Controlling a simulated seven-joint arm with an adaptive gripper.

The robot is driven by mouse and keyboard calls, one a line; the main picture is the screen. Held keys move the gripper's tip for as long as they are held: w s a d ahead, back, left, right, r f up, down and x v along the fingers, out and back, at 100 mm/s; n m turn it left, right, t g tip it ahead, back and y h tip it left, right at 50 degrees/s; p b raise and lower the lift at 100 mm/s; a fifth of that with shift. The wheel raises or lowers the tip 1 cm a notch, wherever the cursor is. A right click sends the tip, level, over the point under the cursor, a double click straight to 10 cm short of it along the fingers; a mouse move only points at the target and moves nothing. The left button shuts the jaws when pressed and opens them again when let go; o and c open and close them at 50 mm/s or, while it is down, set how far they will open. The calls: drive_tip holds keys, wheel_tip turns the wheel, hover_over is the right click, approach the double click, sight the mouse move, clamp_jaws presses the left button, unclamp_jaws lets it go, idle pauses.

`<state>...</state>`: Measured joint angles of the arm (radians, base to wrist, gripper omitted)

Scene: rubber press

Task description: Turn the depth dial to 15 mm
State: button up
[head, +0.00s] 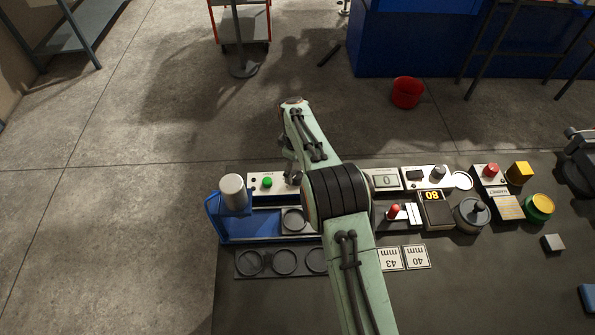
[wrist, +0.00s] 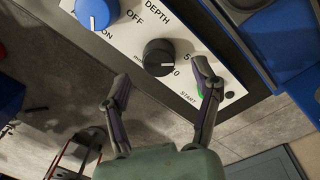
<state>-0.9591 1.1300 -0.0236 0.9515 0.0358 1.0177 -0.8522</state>
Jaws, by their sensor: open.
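The depth dial (wrist: 158,57) is a black round knob on a white panel (wrist: 215,55) in the wrist view. "DEPTH" is printed beside it, with "5" and "10" readable around it. No "15" is readable. My gripper (wrist: 161,72) is open and empty, one finger to each side of the dial in the picture. Whether either finger touches it I cannot tell. In the head view my gripper (head: 289,166) is over the panel, and my arm hides part of it.
A blue knob (wrist: 97,13) marked ON and OFF sits beside the dial. A green START button (wrist: 201,89) is partly behind one finger. In the head view, a blue press frame (head: 240,228) with a pale cylinder (head: 234,192) stands close by, in front of the panel.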

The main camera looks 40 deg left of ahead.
sight(297, 177)
drive_tip(key=shift+w+f, duration=0.1)
drive_tip(key=shift+f, duration=1.3)
drive_tip(key=shift+c, duration=0.4)
clamp_jaws()
drive_tip(key=c, duration=1.1)
unclamp_jaws()
